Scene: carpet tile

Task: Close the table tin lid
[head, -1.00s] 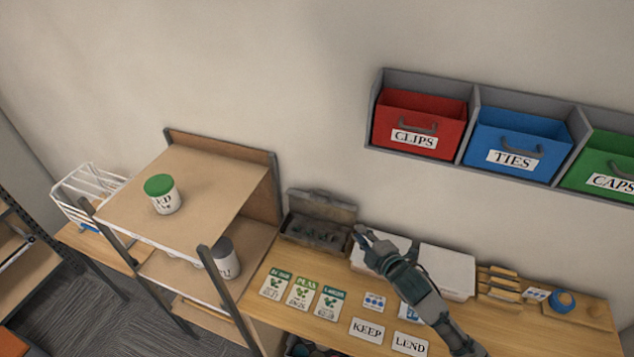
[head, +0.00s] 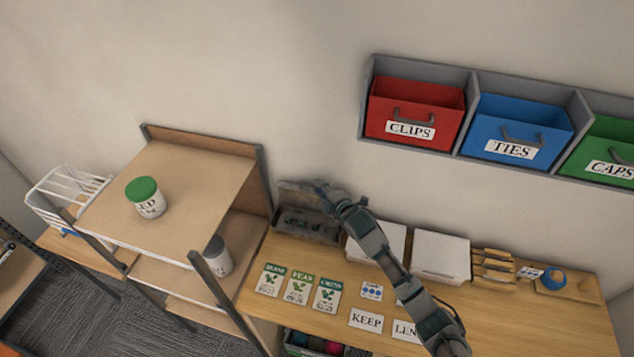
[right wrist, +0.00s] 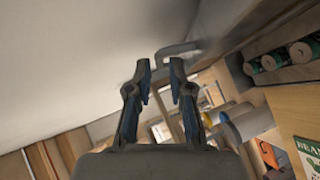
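The grey table tin (head: 304,231) stands at the back left of the wooden table, against the wall. Its lid (head: 296,193) is up, leaning back behind the tin, and dark contents show inside. My right gripper (head: 326,191) is at the lid's right end, above the tin; I cannot tell whether it touches the lid. In the right wrist view its two fingers (right wrist: 160,68) are apart with nothing between them. Part of an open box with several round-ended items, seemingly the tin (right wrist: 282,68), shows at that view's right edge. My left gripper is not in view.
A wooden shelf unit (head: 175,181) with a green-lidded jar (head: 147,198) stands left of the tin. White trays (head: 442,254) lie right of it. Seed packets (head: 298,284) and label cards lie in front. Red, blue and green bins (head: 415,108) hang on the wall above.

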